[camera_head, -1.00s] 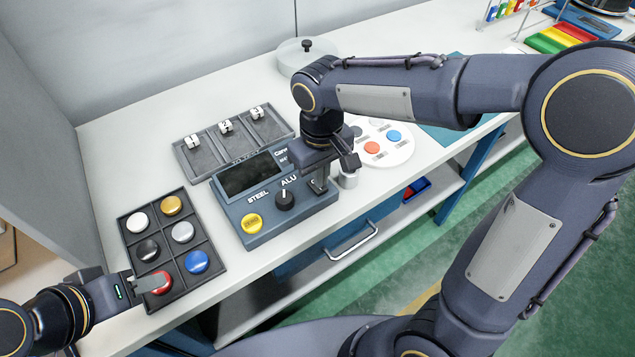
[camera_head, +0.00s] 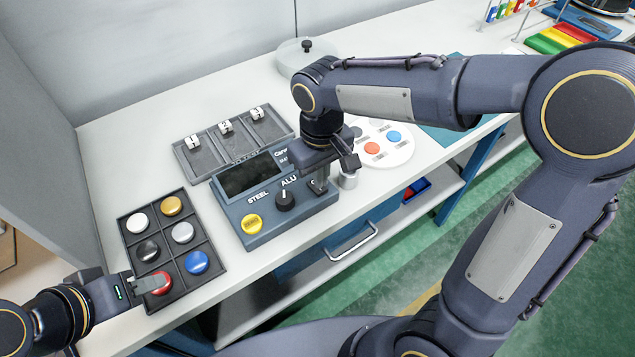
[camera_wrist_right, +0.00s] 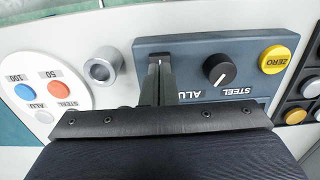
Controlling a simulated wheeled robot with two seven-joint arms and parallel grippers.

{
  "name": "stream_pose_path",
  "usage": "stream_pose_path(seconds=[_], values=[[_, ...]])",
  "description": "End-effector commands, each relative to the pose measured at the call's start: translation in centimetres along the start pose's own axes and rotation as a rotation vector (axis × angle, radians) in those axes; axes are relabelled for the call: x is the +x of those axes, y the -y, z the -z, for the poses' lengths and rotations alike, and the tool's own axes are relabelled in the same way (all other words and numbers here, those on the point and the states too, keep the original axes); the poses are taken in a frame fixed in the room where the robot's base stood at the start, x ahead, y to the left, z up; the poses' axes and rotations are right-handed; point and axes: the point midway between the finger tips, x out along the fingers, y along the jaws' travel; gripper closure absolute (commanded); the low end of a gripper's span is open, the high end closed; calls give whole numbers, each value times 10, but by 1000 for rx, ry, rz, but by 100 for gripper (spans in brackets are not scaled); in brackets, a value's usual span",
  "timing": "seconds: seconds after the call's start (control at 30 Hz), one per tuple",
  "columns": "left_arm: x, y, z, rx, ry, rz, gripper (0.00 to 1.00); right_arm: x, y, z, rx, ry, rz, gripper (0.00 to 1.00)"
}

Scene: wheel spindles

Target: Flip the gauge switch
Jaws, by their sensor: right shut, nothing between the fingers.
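The gauge is a blue-grey box (camera_head: 235,213) with a dark screen (camera_head: 250,175), a black knob (camera_head: 285,197) between STEEL and ALU, and a yellow ZERO button (camera_head: 252,224). It also shows in the right wrist view (camera_wrist_right: 200,48). My right gripper (camera_head: 320,187) is shut and empty, its fingertips at the right part of the gauge panel. In the right wrist view the fingers (camera_wrist_right: 160,68) cover that part, and I cannot make out the switch or whether they touch it. My left gripper (camera_head: 158,283) is over a red disc (camera_head: 158,290); its jaw state is unclear.
A black tray (camera_head: 160,217) of coloured discs lies left of the gauge. A grey three-slot tray (camera_head: 205,170) with white tags lies behind it. A metal cylinder (camera_head: 348,179) and a white round plate (camera_head: 400,155) with coloured discs stand at the right, close to my right gripper.

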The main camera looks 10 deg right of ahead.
Motion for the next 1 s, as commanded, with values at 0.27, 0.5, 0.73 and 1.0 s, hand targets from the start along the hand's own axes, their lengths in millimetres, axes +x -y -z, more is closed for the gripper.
stream_pose_path(seconds=[0.27, 0.5, 0.73, 1.0], values=[[0, 0, 0, 0, 0, 0, 64, 0, 0, 0, 0, 0, 0, 100], [0, 0, 0, 0, 0, 0, 64, 0, 0, 0, 0, 0, 0, 100], [1, 1, -1, 0, 0, 0, 64, 2, 0, 0, 0, 0, 0, 100], [4, 2, -2, 0, 0, 0, 64, 6, 0, 0, 0, 0, 0, 100]])
